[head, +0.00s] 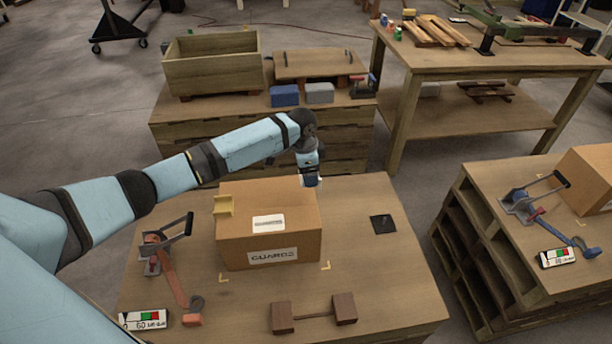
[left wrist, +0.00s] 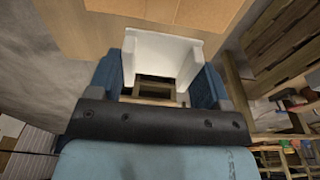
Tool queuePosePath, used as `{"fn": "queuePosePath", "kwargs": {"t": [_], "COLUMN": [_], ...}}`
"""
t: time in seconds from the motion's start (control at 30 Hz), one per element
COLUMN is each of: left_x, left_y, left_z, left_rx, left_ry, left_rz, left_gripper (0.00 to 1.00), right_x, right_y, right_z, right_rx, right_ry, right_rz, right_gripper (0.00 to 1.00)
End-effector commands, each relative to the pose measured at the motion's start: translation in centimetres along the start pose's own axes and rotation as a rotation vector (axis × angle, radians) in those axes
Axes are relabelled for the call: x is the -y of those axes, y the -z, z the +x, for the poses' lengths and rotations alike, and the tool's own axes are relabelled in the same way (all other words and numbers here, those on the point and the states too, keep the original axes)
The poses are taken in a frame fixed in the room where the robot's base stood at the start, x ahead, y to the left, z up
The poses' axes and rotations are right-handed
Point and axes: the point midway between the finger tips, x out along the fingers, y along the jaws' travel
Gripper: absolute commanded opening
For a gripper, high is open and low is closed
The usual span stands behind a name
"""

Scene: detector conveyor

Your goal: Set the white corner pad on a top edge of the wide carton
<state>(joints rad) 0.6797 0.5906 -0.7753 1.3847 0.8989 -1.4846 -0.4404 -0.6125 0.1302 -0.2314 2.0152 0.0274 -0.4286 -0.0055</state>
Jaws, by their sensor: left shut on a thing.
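The wide carton (head: 268,222), marked GUARDS, stands closed on the wooden table in the head view. My left gripper (head: 311,181) is at the carton's far right corner, pointing down. In the left wrist view my left gripper (left wrist: 162,88) is shut on the white corner pad (left wrist: 160,52), an angled piece held between the blue fingers. In the head view the pad is mostly hidden by the gripper, and I cannot tell whether it touches the carton. My right gripper is not in view.
A crate table (head: 262,120) stands behind. The tabletop right of the carton is mostly clear.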

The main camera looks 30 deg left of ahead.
Motion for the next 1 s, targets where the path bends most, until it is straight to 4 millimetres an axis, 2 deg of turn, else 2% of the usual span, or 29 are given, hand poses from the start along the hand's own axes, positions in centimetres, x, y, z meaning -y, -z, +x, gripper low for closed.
{"fn": "queuePosePath", "kwargs": {"t": [0.27,0.47,0.5,0.8,1.0], "left_x": [0.0,0.0,0.0,-0.1,0.0], "left_y": [0.0,0.0,-0.1,-0.5,-0.6], "left_z": [-0.1,-0.5,0.5,3.6,4.7], "left_rx": [0.000,0.000,0.000,0.000,0.000], "left_ry": [0.001,0.000,0.000,-0.001,0.000], "left_rz": [-0.001,-0.001,-0.002,-0.002,-0.001], "left_gripper": [0.47,0.47,0.47,0.47,0.47], "right_x": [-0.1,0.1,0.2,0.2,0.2], "right_y": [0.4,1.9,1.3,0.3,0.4], "right_z": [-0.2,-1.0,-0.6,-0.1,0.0], "right_rx": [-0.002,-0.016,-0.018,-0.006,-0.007], "right_ry": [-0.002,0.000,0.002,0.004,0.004], "right_rz": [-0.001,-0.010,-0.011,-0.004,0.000], "right_gripper": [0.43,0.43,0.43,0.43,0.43]}}
